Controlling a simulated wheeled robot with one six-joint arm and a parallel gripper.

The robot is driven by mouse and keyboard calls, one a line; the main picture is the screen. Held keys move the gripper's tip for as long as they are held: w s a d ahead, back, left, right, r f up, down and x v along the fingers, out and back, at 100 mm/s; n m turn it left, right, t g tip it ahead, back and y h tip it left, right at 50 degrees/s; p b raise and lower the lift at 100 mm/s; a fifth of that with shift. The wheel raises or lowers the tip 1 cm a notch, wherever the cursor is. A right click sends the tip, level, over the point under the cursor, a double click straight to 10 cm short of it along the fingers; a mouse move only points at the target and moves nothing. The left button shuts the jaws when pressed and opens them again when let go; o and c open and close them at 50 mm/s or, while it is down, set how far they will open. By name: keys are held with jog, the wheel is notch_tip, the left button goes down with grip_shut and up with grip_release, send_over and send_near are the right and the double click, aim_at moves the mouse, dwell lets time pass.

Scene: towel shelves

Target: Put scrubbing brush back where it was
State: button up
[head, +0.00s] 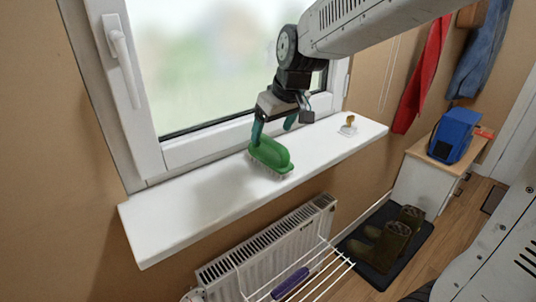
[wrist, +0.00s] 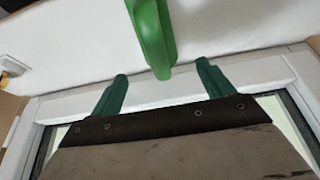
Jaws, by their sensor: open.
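The green scrubbing brush (head: 269,157) stands on the white window sill (head: 180,215), bristles down, near the sill's front edge. My gripper (head: 273,128) is just above and behind the brush, pointing down, with its dark green fingers apart. In the wrist view the brush's green body (wrist: 152,35) shows ahead of the gap between my two fingertips (wrist: 161,72). The fingers are open and nothing is seen between them. Whether one finger touches the brush cannot be told from the head view.
A small brass-coloured object on a white base (head: 349,125) stands on the sill to the right. The window (head: 215,60) is close behind my gripper. Below are a radiator (head: 265,243) and a white wire rack (head: 330,275) holding a purple item (head: 290,283). The sill's left part is clear.

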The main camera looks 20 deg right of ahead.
aim_at(266, 137)
jog(key=x, duration=0.7)
jog(key=shift+s+f, duration=0.1)
jog(key=shift+f, duration=0.1)
jog(key=c, duration=1.2)
jog(key=shift+r, duration=0.1)
notch_tip(266, 137, up, 4)
jog(key=shift+f, duration=0.2)
jog(key=s+r, duration=0.1)
jog(key=s, duration=1.5)
jog(key=shift+d+r, duration=0.15)
jog(key=shift+d, duration=0.05)
